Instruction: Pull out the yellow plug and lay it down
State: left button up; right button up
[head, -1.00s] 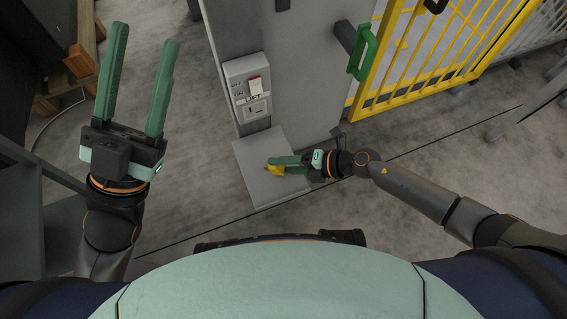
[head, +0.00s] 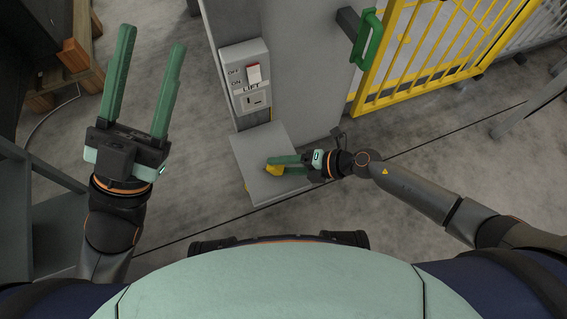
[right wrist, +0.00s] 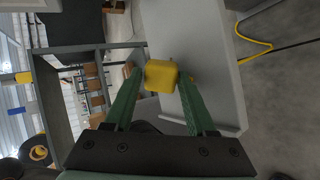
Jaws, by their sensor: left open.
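The yellow plug (head: 273,170) is over the grey shelf below the lift switch box. It also shows in the right wrist view (right wrist: 161,76), between the two green fingertips, which touch its sides. My right gripper (head: 277,167) is shut on it. Whether the plug's underside touches the shelf I cannot tell. The switch box (head: 246,77) has a red and white switch and a socket (head: 255,101) with no plug in it. My left gripper (head: 151,38) is open and empty, with its fingers pointing up the picture, left of the switch box.
The grey shelf (head: 262,140) is mostly bare. A grey post (head: 305,65) rises behind it, with a green handle (head: 367,42) and a yellow barred gate (head: 430,65) to the right. A grey rack (head: 60,215) stands at the lower left.

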jog(key=o, duration=0.4)
jog(key=shift+f, duration=0.1)
jog(key=shift+d, duration=0.1)
jog(key=shift+s, duration=0.1)
jog(key=p+v, duration=0.4)
jog(key=v, duration=0.8)
jog(key=shift+r, duration=0.35)
